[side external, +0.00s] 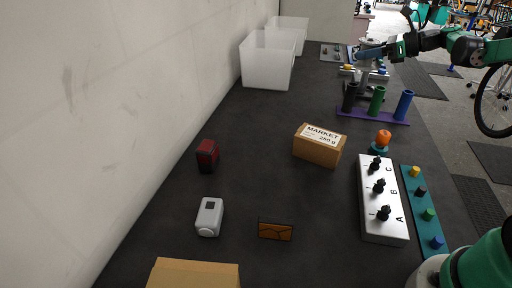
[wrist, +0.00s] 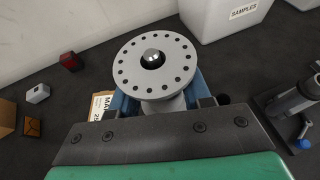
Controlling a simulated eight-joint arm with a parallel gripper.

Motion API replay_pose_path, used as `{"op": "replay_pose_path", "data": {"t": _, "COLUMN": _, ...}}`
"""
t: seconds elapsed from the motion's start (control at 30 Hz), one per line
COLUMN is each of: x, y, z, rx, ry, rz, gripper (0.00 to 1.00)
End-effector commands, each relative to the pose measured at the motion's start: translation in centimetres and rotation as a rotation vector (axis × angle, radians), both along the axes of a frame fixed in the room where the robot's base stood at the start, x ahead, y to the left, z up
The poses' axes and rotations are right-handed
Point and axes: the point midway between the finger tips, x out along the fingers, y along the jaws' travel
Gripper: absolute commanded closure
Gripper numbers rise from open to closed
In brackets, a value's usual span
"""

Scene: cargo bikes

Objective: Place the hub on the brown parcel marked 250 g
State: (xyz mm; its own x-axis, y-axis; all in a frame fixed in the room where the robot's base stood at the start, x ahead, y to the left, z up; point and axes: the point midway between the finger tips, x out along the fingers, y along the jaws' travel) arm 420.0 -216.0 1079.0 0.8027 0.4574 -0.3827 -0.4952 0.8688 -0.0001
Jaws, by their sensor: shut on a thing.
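The hub (wrist: 130,66) is a grey round flange with a ring of holes and a shiny dark centre. My gripper (wrist: 155,100) is shut on it, with blue fingers at either side of its body. In the side external view my gripper (side external: 370,54) is at the far right end of the table, above the surface, and the hub is small and partly hidden there. The brown parcel (side external: 316,152), with a white label reading MARKET 250 g, sits mid-table, well apart from my gripper. In the wrist view the parcel (wrist: 101,101) is mostly hidden behind the hub and finger.
A purple rack (side external: 372,116) with black, green and blue tubes stands between my gripper and the parcel. A silver box with knobs (side external: 383,200) lies right of the parcel. White bins (side external: 268,60) stand by the wall. The table left of the parcel has free room.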

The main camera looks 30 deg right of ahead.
Motion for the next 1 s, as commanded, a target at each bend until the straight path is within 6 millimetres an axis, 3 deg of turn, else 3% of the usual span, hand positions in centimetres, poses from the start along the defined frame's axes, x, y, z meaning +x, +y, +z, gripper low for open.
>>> {"op": "replay_pose_path", "data": {"t": 0.17, "x": -0.1, "y": 1.3, "z": 2.3, "rx": 0.000, "ry": 0.000, "rz": 0.031, "gripper": 1.00}}
{"op": "replay_pose_path", "data": {"t": 0.5, "x": -2.8, "y": 12.6, "z": 7.2, "rx": -0.001, "ry": 0.001, "rz": 0.315, "gripper": 1.00}}
{"op": "replay_pose_path", "data": {"t": 0.63, "x": -3.9, "y": 15.0, "z": 7.9, "rx": 0.001, "ry": 0.001, "rz": 0.379, "gripper": 1.00}}
{"op": "replay_pose_path", "data": {"t": 0.77, "x": -4.2, "y": 15.6, "z": 6.8, "rx": 0.001, "ry": 0.000, "rz": 0.399, "gripper": 1.00}}
{"op": "replay_pose_path", "data": {"t": 1.0, "x": -4.2, "y": 15.5, "z": 1.1, "rx": 0.000, "ry": 0.000, "rz": 0.397, "gripper": 1.00}}
